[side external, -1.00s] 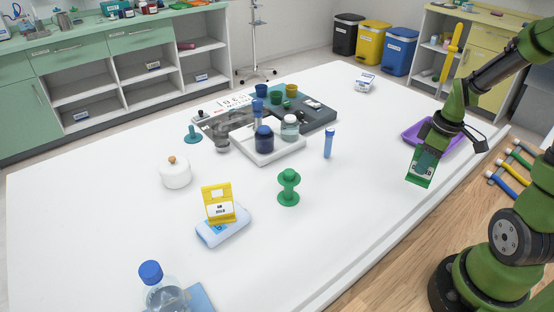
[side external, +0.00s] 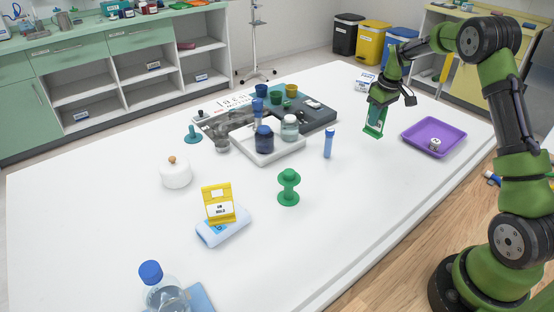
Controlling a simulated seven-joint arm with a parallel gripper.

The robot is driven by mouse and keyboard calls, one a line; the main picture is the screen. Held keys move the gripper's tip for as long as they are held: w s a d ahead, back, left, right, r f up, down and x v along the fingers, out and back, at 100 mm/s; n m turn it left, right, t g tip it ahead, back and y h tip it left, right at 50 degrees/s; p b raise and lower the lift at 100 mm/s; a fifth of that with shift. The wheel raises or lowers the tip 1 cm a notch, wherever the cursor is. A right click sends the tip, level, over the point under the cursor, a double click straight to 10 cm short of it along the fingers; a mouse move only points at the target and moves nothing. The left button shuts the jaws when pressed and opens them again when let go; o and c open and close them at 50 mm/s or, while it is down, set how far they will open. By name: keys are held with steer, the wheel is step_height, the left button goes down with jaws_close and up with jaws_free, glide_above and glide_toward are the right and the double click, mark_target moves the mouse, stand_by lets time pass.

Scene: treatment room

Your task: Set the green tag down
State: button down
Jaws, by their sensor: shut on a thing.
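The green tag (side external: 374,128) is held in my gripper (side external: 378,106), which points down over the right part of the white table. The tag is upright, a green frame with a pale middle, and its lower edge is close to the table top. I cannot tell whether it touches the table. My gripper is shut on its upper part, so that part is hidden. A yellow tag (side external: 218,204) of similar shape stands on a white and blue pack (side external: 223,228) at the front left.
A purple tray (side external: 419,142) with a small item lies right of the tag. A blue-capped tube (side external: 328,143) stands to its left, and a grey organizer (side external: 316,118) with cups lies farther left. A small white box (side external: 364,82) is behind.

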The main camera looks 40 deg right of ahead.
steer(key=shift+w+d+f, duration=0.4)
steer(key=shift+w+f, duration=0.25)
steer(key=shift+w, duration=0.05)
steer(key=shift+w+d+f, duration=0.35)
steer(key=shift+w+f, duration=0.3)
steer(key=shift+w, duration=0.1)
steer(key=shift+w+d+f, duration=0.4)
steer(key=shift+w+f, duration=0.25)
steer(key=shift+w, duration=0.05)
steer(key=shift+f, duration=0.15)
steer(key=c, duration=1.2)
jaws_free()
steer(key=shift+o, duration=0.2)
